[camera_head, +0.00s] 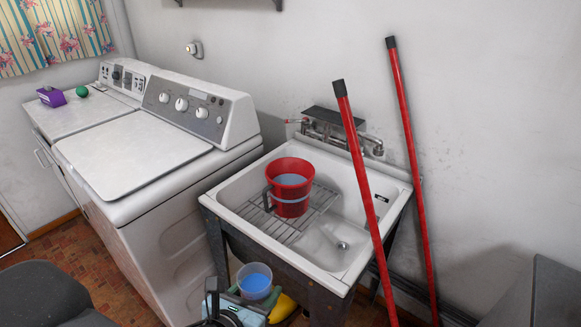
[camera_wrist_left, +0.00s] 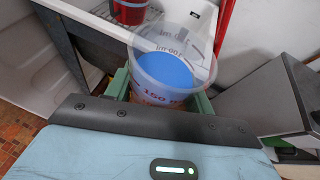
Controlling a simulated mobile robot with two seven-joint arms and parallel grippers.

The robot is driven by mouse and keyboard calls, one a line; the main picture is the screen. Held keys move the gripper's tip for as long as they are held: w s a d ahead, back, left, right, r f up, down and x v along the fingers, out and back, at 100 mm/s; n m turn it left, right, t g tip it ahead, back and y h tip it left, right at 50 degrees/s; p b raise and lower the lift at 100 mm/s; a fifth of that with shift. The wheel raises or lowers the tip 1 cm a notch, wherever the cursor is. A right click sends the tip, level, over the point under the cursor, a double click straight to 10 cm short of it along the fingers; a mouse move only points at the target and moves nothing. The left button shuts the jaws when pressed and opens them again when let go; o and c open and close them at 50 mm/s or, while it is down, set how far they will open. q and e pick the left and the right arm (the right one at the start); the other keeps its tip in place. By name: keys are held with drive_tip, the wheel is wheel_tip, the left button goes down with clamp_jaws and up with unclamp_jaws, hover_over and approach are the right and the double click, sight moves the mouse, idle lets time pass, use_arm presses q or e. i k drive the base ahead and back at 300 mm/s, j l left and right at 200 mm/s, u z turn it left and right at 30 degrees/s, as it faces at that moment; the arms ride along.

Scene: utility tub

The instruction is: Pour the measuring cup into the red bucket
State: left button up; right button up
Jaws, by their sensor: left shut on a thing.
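The measuring cup (camera_head: 254,284) is clear plastic with blue liquid inside. It is low in front of the sink in the head view, below the rim. In the left wrist view the cup (camera_wrist_left: 160,98) shows printed markings and stands about upright. My left gripper (camera_head: 251,297) is shut on it, with green fingers on either side in the wrist view (camera_wrist_left: 160,96). The red bucket (camera_head: 290,190) stands upright on a wire rack in the sink, with pale blue contents showing and a handle at its left. Its lower part shows in the wrist view (camera_wrist_left: 130,12). My right gripper is not in view.
The white utility sink (camera_head: 325,262) stands on dark legs, its front rim between the cup and the bucket. Two red poles (camera_head: 362,175) (camera_head: 409,150) lean at the right. A washer and dryer (camera_head: 135,155) stand left. Something yellow (camera_head: 283,308) lies behind my gripper.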

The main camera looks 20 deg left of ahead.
sight(289, 179)
drive_tip(key=i+j+z, duration=0.2)
drive_tip(key=i+j, duration=0.45)
drive_tip(key=j, duration=0.15)
